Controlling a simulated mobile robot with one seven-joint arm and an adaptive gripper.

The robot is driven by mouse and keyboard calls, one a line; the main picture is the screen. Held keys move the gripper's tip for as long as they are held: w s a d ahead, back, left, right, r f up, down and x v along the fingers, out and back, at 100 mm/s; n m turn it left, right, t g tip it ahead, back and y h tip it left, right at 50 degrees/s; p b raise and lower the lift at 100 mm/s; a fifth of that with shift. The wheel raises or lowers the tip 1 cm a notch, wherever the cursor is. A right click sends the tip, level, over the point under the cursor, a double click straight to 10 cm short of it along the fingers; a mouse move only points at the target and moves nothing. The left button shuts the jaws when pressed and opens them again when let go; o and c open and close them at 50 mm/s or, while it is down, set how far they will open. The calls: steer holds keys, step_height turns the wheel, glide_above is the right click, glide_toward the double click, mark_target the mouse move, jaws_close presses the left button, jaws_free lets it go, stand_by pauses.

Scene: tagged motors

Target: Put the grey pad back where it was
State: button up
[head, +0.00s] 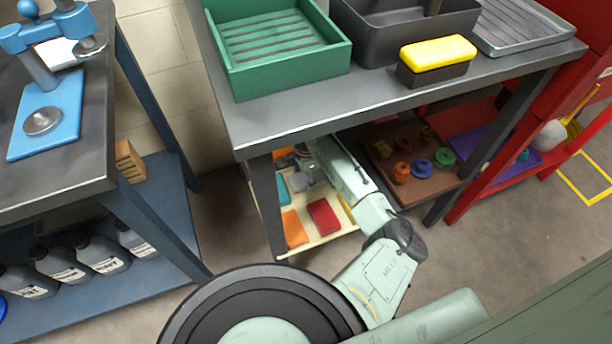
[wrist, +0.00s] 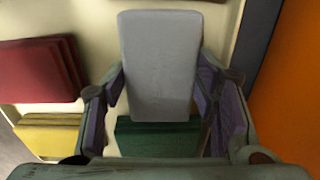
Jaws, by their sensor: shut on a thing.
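The grey pad (wrist: 158,60) is upright in the wrist view, between the two fingers of my gripper (wrist: 160,88). The fingers press on its left and right sides, so the gripper is shut on it. Behind its lower end is a dark green pad (wrist: 158,138); I cannot tell whether they touch. In the head view my gripper (head: 309,173) is low under the grey table, over a cream board (head: 322,239) with coloured pads.
Red pads (wrist: 38,70) and a yellow pad (wrist: 48,135) lie left of the gripper, and an orange surface (wrist: 290,75) is at right. The table top (head: 285,112) and its legs close in around my arm. A brown board (head: 420,185) with knobs is to the right.

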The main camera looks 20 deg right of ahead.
mark_target(306, 178)
steer(key=shift+f, duration=0.1)
steer(key=o, duration=1.1)
steer(key=shift+o, duration=0.2)
step_height(306, 178, up, 12)
